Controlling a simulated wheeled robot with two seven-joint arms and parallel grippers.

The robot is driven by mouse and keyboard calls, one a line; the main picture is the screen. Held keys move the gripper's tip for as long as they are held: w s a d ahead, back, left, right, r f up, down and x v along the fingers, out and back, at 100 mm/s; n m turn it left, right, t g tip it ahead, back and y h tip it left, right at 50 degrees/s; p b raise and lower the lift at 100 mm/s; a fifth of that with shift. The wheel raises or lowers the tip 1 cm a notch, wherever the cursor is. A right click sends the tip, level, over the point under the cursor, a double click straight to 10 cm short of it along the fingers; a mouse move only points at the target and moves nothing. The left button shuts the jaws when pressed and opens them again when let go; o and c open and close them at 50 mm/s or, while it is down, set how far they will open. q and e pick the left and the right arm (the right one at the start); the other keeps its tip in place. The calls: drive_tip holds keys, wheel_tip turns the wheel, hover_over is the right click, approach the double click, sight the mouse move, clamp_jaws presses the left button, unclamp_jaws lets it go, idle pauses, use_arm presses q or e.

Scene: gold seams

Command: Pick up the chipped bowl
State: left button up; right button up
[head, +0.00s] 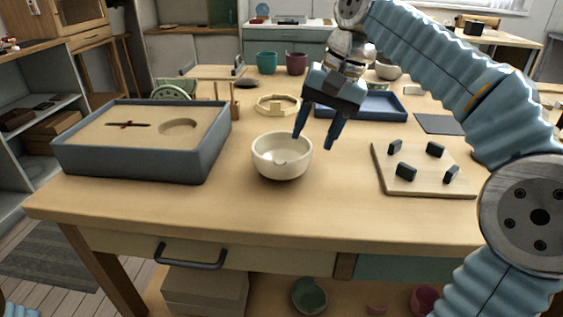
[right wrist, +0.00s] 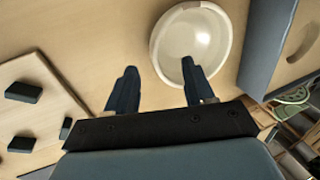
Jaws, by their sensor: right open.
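The cream bowl (head: 281,168) stands upright near the front middle of the table. My right gripper (head: 314,141) is open and empty, pointing down, just above and to the right of the bowl. In the right wrist view the bowl (right wrist: 201,35) lies beyond the fingers, and one finger of the gripper (right wrist: 159,66) overlaps its inside. No contact can be made out. My left gripper is out of view.
A grey sand tray (head: 130,168) stands left of the bowl. A board (head: 425,183) with several dark blocks lies to the right. Bare table surrounds the bowl.

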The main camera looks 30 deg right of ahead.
sight(310, 146)
drive_tip(key=x, duration=0.4)
drive_tip(key=shift+s+b, duration=0.1)
drive_tip(key=shift+b, duration=0.3)
drive_tip(key=shift+c, duration=0.2)
clamp_jaws()
